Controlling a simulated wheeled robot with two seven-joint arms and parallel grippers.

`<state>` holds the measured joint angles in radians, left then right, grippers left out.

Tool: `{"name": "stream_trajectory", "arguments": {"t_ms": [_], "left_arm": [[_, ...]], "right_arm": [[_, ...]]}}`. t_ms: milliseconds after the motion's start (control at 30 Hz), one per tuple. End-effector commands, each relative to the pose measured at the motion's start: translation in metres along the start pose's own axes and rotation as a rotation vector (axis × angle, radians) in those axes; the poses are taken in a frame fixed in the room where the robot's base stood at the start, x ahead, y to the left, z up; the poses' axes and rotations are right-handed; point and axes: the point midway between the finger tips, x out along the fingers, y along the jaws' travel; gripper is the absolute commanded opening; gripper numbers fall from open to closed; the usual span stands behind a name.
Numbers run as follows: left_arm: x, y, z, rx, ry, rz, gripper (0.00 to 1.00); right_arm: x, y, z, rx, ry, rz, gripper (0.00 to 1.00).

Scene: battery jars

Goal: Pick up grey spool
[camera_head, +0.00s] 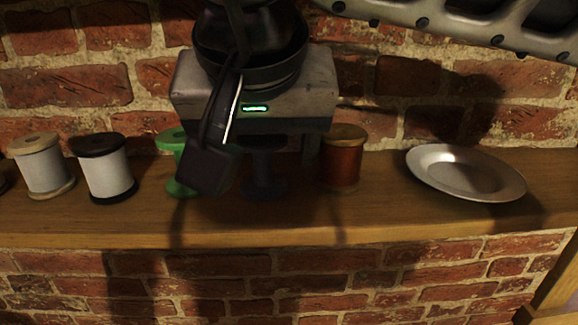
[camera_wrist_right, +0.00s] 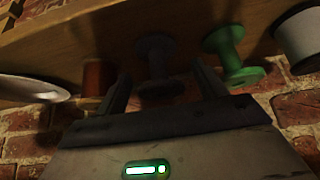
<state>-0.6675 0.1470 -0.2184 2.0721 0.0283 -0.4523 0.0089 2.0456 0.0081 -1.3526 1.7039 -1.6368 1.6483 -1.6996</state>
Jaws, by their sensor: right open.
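The grey spool (camera_head: 265,186) stands upright on the wooden shelf, dark in my right gripper's shadow. It also shows in the right wrist view (camera_wrist_right: 154,46), just beyond and between the fingertips. My right gripper (camera_head: 258,168) is open, with one finger to each side of the spool in the head view. In the wrist view the open gripper (camera_wrist_right: 160,72) holds nothing. Whether the fingers touch the spool cannot be told. My left gripper is not in view.
A green spool (camera_head: 180,188) stands close left of the grey one; a reddish-brown spool (camera_head: 342,166) stands close right. White-threaded spools (camera_head: 107,174) (camera_head: 43,171) are further left. A metal plate (camera_head: 466,174) lies at the right. A brick wall (camera_head: 70,85) is behind the shelf (camera_head: 400,222).

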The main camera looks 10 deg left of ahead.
Motion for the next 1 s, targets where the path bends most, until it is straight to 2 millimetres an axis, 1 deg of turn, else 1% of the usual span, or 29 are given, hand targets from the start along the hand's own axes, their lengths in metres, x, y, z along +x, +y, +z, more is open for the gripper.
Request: {"name": "stream_trajectory", "arguments": {"t_ms": [33,233,267,300,367,400,433,767,867,1000], "left_arm": [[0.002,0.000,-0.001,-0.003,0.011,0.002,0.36],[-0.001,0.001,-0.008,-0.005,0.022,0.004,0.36],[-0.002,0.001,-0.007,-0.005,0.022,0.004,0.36],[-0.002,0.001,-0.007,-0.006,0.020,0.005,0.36],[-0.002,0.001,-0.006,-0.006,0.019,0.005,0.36],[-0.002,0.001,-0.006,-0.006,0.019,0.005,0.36],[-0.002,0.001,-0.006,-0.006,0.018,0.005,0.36],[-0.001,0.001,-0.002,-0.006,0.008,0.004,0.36],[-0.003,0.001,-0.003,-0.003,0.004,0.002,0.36],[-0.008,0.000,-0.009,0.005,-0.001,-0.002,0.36]], "right_arm": [[0.006,-0.001,0.003,-0.001,0.000,-0.001,0.70],[0.005,-0.001,0.001,-0.001,0.000,-0.001,0.70],[0.005,-0.001,0.002,-0.001,0.000,-0.001,0.67],[0.005,-0.001,0.002,-0.001,0.000,-0.001,0.56],[0.005,-0.001,0.002,-0.001,0.000,-0.001,0.39],[0.005,-0.001,0.002,-0.001,0.000,-0.001,0.28],[0.005,-0.001,0.002,-0.001,0.000,-0.001,0.22],[0.004,-0.001,0.001,0.000,0.000,-0.001,0.22],[0.000,0.000,-0.002,0.001,0.001,0.000,0.22],[-0.011,0.001,-0.009,0.005,0.002,0.002,0.22]]}}
